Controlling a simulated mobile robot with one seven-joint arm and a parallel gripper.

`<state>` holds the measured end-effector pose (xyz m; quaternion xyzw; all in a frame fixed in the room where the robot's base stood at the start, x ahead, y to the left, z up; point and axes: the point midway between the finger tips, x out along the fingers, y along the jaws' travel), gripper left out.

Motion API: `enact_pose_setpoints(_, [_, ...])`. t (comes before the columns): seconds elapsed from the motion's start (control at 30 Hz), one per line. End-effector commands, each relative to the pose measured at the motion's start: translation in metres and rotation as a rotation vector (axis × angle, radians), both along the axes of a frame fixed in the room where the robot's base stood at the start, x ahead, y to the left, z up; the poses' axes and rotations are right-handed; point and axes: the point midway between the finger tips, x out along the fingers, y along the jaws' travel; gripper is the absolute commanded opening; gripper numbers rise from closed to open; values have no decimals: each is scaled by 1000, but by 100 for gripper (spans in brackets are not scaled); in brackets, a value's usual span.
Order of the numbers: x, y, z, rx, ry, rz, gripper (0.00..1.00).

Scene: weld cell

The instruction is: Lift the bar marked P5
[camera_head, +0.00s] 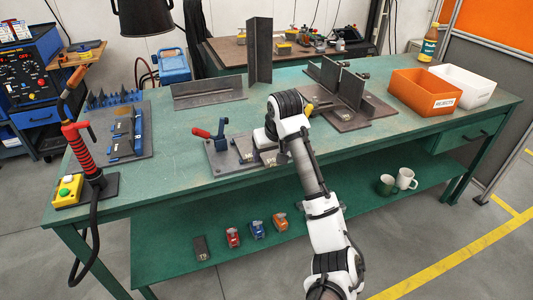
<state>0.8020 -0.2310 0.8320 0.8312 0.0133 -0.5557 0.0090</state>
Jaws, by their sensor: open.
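A small dark bar (275,163) lies near the front edge of the green workbench (180,130), with a small pale mark that seems to read P5. It sits at the right end of a flat grey fixture plate (219,163). My gripper (265,144) is open, low over the fixture at the bar's upper left. My white wrist hides much of the gripper and part of the bar's surroundings. I cannot tell whether the fingers are around the bar or touching it.
A red-handled clamp (209,134) stands left of my gripper. A plate with upright dark fins (348,112) is at right, before an orange bin (424,92) and white bin (464,86). A tall angle piece (259,50) stands behind. Bare bench lies left of the fixture.

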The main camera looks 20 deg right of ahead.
Motion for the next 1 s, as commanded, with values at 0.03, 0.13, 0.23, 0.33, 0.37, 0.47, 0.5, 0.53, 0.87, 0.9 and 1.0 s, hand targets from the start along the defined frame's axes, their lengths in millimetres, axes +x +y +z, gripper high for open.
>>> enact_pose_setpoints(0.03, [1,0,-3,0,0,-1,71])
enact_pose_setpoints(0.13, [2,0,-6,0,0,0,71])
enact_pose_setpoints(0.23, [2,0,-7,0,0,0,71])
enact_pose_setpoints(0.33, [2,0,-6,0,0,0,66])
enact_pose_setpoints(0.37, [2,0,-6,0,-1,0,62])
enact_pose_setpoints(0.47, [2,0,-6,0,-1,0,49])
enact_pose_setpoints(0.5, [2,0,-6,0,-1,0,43])
enact_pose_setpoints(0.53, [2,0,-6,0,-1,0,40])
enact_pose_setpoints(0.87, [3,0,-4,-1,-4,0,23])
enact_pose_setpoints(0.9, [3,0,-4,-1,-4,0,23])
enact_pose_setpoints(1.0, [3,0,-1,-1,-5,0,23])
